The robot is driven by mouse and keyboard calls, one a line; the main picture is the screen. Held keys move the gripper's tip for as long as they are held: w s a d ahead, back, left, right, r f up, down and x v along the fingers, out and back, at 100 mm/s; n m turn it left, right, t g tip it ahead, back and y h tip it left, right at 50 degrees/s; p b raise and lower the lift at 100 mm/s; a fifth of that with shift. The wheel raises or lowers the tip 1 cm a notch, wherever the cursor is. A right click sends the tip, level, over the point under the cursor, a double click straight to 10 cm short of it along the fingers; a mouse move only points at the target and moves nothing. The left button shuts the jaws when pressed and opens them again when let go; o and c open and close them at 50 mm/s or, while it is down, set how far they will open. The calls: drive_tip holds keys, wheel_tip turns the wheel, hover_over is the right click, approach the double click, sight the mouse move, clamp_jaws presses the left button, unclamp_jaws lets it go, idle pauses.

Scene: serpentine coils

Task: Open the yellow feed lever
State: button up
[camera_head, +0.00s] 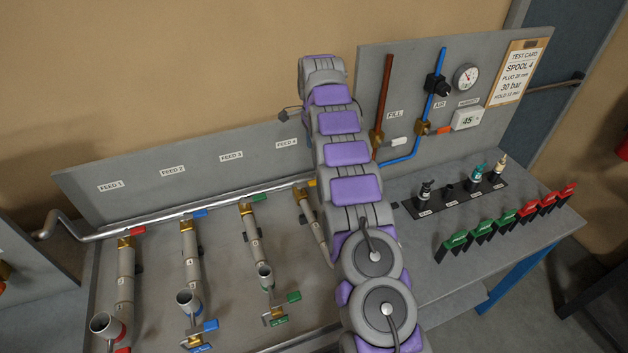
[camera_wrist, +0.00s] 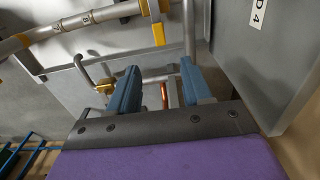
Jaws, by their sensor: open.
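The yellow feed lever (camera_head: 312,183) sits by the brass valve at the top of the fourth feed line (camera_head: 310,215), partly hidden by my arm in the head view. In the wrist view a yellow piece that looks like this lever (camera_wrist: 158,34) is at the upper middle, at the end of the numbered pipe (camera_wrist: 88,19). My gripper (camera_wrist: 160,88) shows two blue fingers spread apart with nothing between them. The lever appears beyond and above the fingertips in that picture, apart from them. The head view does not show my gripper, which is hidden behind my arm.
A grey back panel (camera_head: 172,186) carries feed labels. A silver header pipe (camera_head: 160,219) runs along it. Red (camera_head: 138,230), blue (camera_head: 200,213) and green (camera_head: 259,198) levers stand to the left. A brown fill pipe (camera_head: 383,95) and blue air pipe (camera_head: 433,85) are on the right.

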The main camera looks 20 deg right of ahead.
sight(315, 181)
wheel_tip(315, 181, down, 13)
drive_tip(key=shift+d+f+b, duration=0.1)
drive_tip(key=shift+f+b, duration=0.05)
drive_tip(key=shift+b, duration=0.6)
drive_tip(key=shift+c, duration=0.4)
clamp_jaws()
